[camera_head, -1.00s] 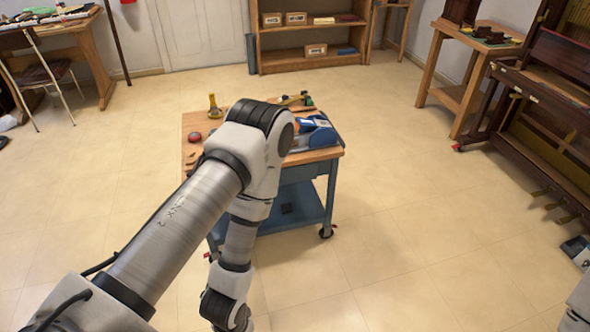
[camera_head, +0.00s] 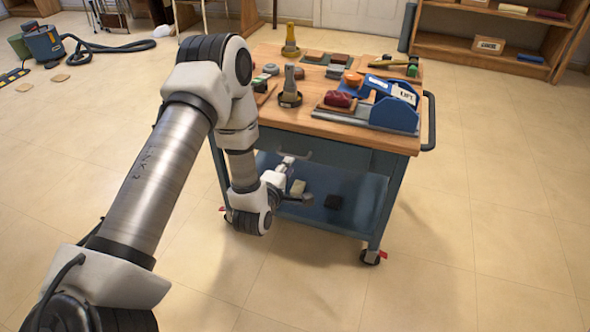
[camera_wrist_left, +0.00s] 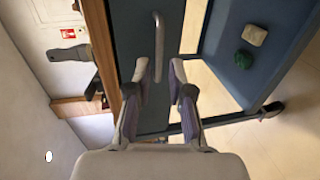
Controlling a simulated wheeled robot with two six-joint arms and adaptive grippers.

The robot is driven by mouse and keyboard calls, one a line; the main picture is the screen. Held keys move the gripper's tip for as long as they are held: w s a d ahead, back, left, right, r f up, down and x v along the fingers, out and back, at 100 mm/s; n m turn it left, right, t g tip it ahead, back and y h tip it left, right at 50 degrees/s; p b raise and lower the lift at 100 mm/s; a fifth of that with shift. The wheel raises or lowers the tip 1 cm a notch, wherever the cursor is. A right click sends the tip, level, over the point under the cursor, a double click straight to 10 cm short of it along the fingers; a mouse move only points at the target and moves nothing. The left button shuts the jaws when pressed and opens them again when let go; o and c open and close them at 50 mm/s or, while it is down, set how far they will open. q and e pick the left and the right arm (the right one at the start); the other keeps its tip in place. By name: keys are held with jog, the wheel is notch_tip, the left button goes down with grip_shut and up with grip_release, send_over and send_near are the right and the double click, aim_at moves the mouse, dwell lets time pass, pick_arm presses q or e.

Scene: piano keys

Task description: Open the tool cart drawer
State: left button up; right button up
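The tool cart (camera_head: 372,215) is blue with a wooden top and stands ahead of me. Its blue drawer front (camera_head: 345,157) lies under the top and looks flush with the frame. In the left wrist view the drawer front (camera_wrist_left: 134,22) carries a pale bar handle (camera_wrist_left: 158,46). My left gripper (camera_head: 301,178) is at the cart's front, partly hidden by my arm in the head view. In the left wrist view its fingers (camera_wrist_left: 158,78) are spread and empty, with the handle just beyond and between the tips. My right gripper is out of view.
Tools and blocks crowd the wooden top (camera_head: 336,131), including a blue tool (camera_head: 396,110). The lower shelf (camera_head: 310,215) holds a dark block (camera_head: 333,202) and a pale block (camera_head: 298,188). The floor right of the cart is clear. A bookshelf (camera_head: 480,55) stands behind.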

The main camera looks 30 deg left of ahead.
aim_at(295, 157)
pick_arm(q)
jog(key=b+x, duration=0.1)
jog(key=x, duration=0.5)
jog(key=shift+w, duration=0.25)
grip_shut()
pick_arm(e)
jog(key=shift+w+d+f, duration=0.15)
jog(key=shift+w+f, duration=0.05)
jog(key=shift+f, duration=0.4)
pick_arm(q)
jog(key=shift+s+d+f, duration=0.1)
jog(key=shift+s, duration=0.1)
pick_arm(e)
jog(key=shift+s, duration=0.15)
